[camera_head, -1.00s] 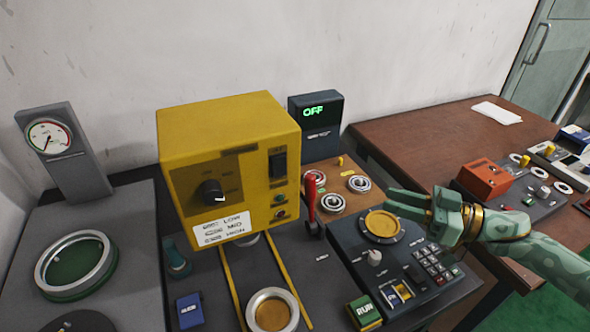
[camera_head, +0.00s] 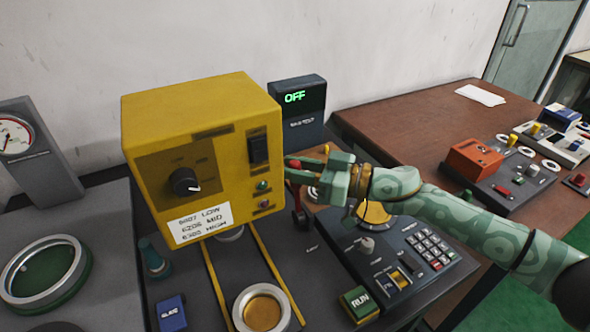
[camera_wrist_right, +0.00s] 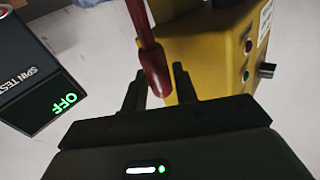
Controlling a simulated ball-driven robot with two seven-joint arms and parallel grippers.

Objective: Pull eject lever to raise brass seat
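The red-handled lever (camera_head: 298,174) stands just right of the yellow box, partly hidden by my right gripper (camera_head: 303,169). In the right wrist view the red handle (camera_wrist_right: 155,72) lies between the two dark fingers (camera_wrist_right: 158,88). The fingers are apart, one on each side of the handle; I cannot tell if either touches it. A brass disc (camera_head: 374,214) sits on the dark console, partly covered by my right arm. A brass-centred ring (camera_head: 262,311) sits between yellow rails at the front. I cannot tell which one the lever works. My left gripper is not in view.
The yellow box (camera_head: 205,160) stands close on the left of my right gripper. A display reading OFF (camera_head: 297,105) is behind it. The console keypad (camera_head: 430,247) lies below my right forearm. An orange box (camera_head: 478,163) is on the brown table at right.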

